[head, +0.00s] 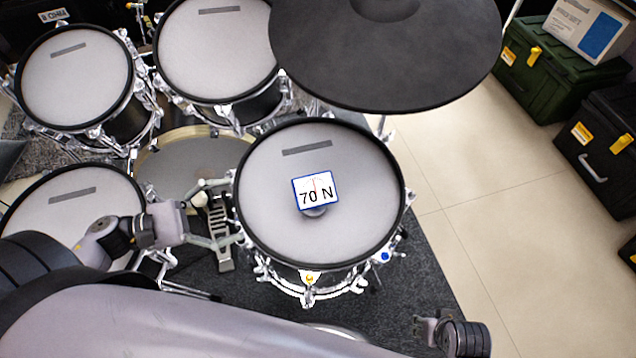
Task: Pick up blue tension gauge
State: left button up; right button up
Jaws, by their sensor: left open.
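The tension gauge (316,189) has a white face with a blue border and reads "70 N". It sits on a small round base (314,212) on the grey mesh head of the front middle drum (320,245). My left gripper (238,210) is open and empty, left of the gauge at the drum's left rim, its fingers spread and pointing right. It is apart from the gauge. Whether its fingers touch the rim, I cannot tell. My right gripper (425,328) is small at the bottom right, away from the gauge; its jaw opening is unclear.
A dark cymbal pad (385,60) overhangs behind the drum on the right. Other drums (75,78) stand behind and left. A pedal (218,235) lies below my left gripper. Cases (555,70) stand at the far right. The tiled floor (510,220) between is clear.

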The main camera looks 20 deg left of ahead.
pick_arm(q)
send_near(312, 191)
jog(key=x, duration=0.3)
jog(key=f+x, duration=0.1)
jog(key=x, duration=0.1)
jog(key=shift+w, duration=0.45)
jog(key=p+x, duration=0.1)
jog(key=x, duration=0.2)
jog(key=shift+d+r, duration=0.1)
jog(key=shift+d, duration=0.15)
jog(key=shift+w+d, duration=0.35)
jog(key=shift+d, duration=0.15)
jog(key=shift+c, duration=1)
jog(key=c, duration=1.5)
jog(key=shift+c, duration=0.2)
pick_arm(e)
jog(key=f, duration=0.1)
jog(key=s+f, duration=0.1)
jog(key=f, duration=0.1)
jog(key=shift+s, duration=0.15)
